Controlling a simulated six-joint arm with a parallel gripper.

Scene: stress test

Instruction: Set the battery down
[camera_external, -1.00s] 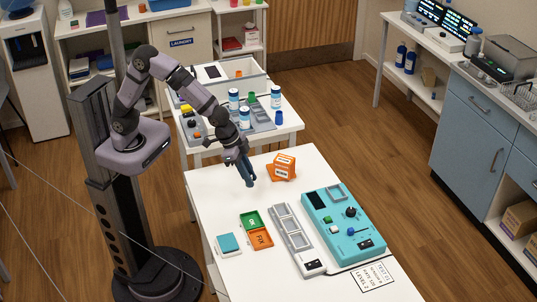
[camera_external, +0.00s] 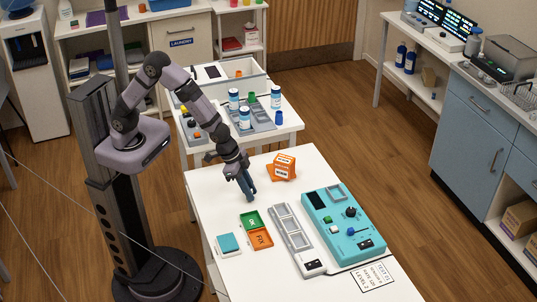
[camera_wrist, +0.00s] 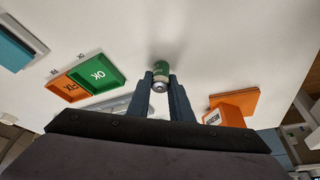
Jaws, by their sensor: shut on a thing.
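The battery (camera_wrist: 161,70), a small green cylinder with a silvery end, sits between the fingertips of my gripper (camera_wrist: 160,85) in the wrist view. My gripper is shut on it. In the external view my gripper (camera_external: 249,192) points down over the white table, beyond the green OK tray and left of the orange box. The battery is too small or hidden to make out there. The green OK tray (camera_external: 250,220) and the orange FIX tray (camera_external: 260,239) lie side by side; both look empty. They also show left of my fingers in the wrist view (camera_wrist: 99,73).
A grey slotted rack (camera_external: 291,238) and a teal tester (camera_external: 343,225) lie on the right of the table (camera_external: 215,195). A teal pad (camera_external: 228,243) lies at the front left. The table around my gripper is clear.

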